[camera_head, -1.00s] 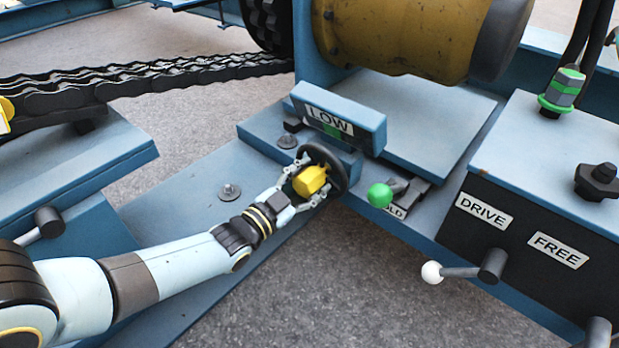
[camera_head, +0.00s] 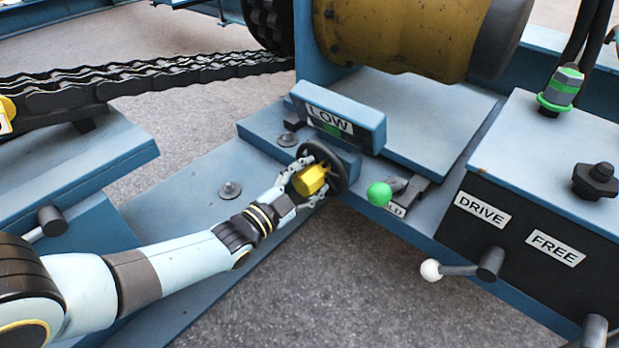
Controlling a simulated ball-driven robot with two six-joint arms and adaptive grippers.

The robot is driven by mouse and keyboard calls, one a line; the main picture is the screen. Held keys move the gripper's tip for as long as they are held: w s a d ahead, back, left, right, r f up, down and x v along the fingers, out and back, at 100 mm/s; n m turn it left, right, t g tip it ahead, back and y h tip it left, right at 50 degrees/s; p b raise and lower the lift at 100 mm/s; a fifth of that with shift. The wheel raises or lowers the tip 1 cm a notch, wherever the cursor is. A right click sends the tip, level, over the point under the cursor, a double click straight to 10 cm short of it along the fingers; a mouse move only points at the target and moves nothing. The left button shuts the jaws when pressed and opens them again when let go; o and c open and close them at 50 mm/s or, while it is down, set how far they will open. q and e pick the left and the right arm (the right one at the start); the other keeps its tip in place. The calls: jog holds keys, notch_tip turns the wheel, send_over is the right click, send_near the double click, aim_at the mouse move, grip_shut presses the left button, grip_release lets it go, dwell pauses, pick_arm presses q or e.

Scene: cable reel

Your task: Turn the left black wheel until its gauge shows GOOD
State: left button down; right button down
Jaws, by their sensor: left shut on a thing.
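The black wheel (camera_head: 334,160) stands on the front of a blue block in the middle of the head view. Above it a blue gauge box (camera_head: 362,112) carries a white label reading LOW (camera_head: 330,119), with a green patch under the label. My left gripper (camera_head: 314,180) comes in from the lower left and is shut on the wheel. Its yellow part and fingers hide some of the wheel's middle and left side. My right gripper is not in view.
A green-knobbed lever (camera_head: 380,194) stands just right of the wheel. A black panel (camera_head: 457,218) with DRIVE and FREE labels and a white-knobbed lever (camera_head: 431,270) is further right. A heavy chain (camera_head: 150,82) runs at the left, and a yellow cylinder (camera_head: 395,40) lies behind.

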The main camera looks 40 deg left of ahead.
aim_at(301, 188)
pick_arm(q)
jog(key=c, duration=0.6)
grip_release()
jog(key=shift+o, duration=0.2)
jog(key=s, duration=1.2)
jog(key=shift+a, duration=0.45)
jog(key=shift+w+d+r, duration=0.1)
jog(key=shift+w+r, duration=0.05)
jog(key=w, duration=0.2)
jog(key=w+b, duration=0.2)
jog(key=w, duration=0.1)
jog(key=shift+w+d+f, duration=0.2)
jog(key=shift+w+d, duration=0.05)
jog(key=shift+w, duration=0.05)
jog(key=w+b, duration=0.1)
jog(key=w, duration=0.4)
jog(key=shift+d+r+b, duration=0.1)
jog(key=shift+d+b, duration=0.1)
jog(key=shift+b, duration=0.15)
jog(key=shift+w+r, duration=0.1)
jog(key=shift+w, duration=0.05)
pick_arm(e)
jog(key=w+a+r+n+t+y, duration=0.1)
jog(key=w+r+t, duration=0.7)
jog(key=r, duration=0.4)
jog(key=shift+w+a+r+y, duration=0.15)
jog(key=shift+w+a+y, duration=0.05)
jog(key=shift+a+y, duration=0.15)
